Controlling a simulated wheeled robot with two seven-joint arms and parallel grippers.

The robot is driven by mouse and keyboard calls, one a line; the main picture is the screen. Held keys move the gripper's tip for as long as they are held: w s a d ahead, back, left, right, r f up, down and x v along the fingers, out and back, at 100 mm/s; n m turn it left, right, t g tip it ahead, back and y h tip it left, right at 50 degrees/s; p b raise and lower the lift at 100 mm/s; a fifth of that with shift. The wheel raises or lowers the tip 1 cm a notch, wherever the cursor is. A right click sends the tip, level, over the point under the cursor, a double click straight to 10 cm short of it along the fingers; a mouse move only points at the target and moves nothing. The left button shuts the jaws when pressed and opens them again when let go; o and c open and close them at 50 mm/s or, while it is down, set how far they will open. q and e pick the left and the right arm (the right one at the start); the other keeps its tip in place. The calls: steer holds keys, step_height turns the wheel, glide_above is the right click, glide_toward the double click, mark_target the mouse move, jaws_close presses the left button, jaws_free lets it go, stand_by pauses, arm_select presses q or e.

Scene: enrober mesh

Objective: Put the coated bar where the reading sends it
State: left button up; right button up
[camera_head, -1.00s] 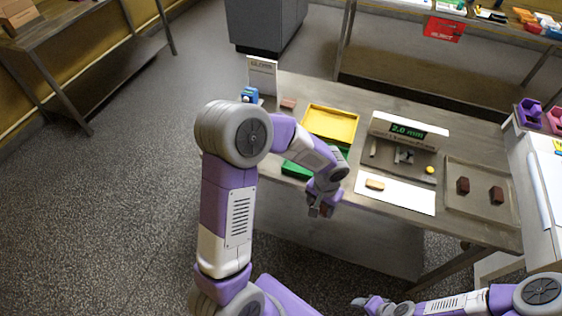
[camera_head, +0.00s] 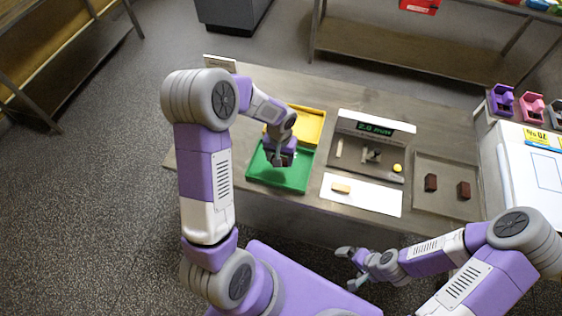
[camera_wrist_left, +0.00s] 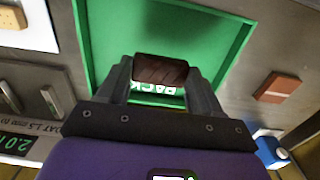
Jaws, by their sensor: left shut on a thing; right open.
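My left gripper (camera_head: 280,160) is shut on a dark brown coated bar (camera_wrist_left: 160,70), held between its fingertips in the left wrist view. Gripper and bar are over the green tray (camera_head: 262,180); the gap beneath the bar is hard to judge. In the left wrist view the green tray (camera_wrist_left: 104,30) has white lettering on its floor, partly hidden by the bar. The yellow tray (camera_head: 318,113) adjoins it behind. The gauge display (camera_head: 375,129) reads 2.0 mm. My right gripper (camera_head: 347,268) is open and empty, in front of the table.
A tan bar (camera_head: 341,188) lies on a white mat (camera_head: 376,198). Two dark bars (camera_head: 431,182) sit in a grey tray (camera_head: 446,163) at right. In the left wrist view, a reddish-brown block (camera_wrist_left: 277,87) and a blue item (camera_wrist_left: 270,151) are beside the green tray.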

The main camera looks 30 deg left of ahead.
arm_select(q)
step_height(320, 180, down, 4)
steer(key=shift+r, duration=0.1)
steer(key=shift+w, duration=0.1)
steer(key=shift+f, duration=0.25)
steer(key=o, duration=0.8)
steer(key=shift+b, duration=0.3)
steer(key=shift+r, duration=0.5)
step_height(320, 180, up, 11)
steer(key=shift+r+p, duration=0.15)
steer(key=shift+p, duration=0.6)
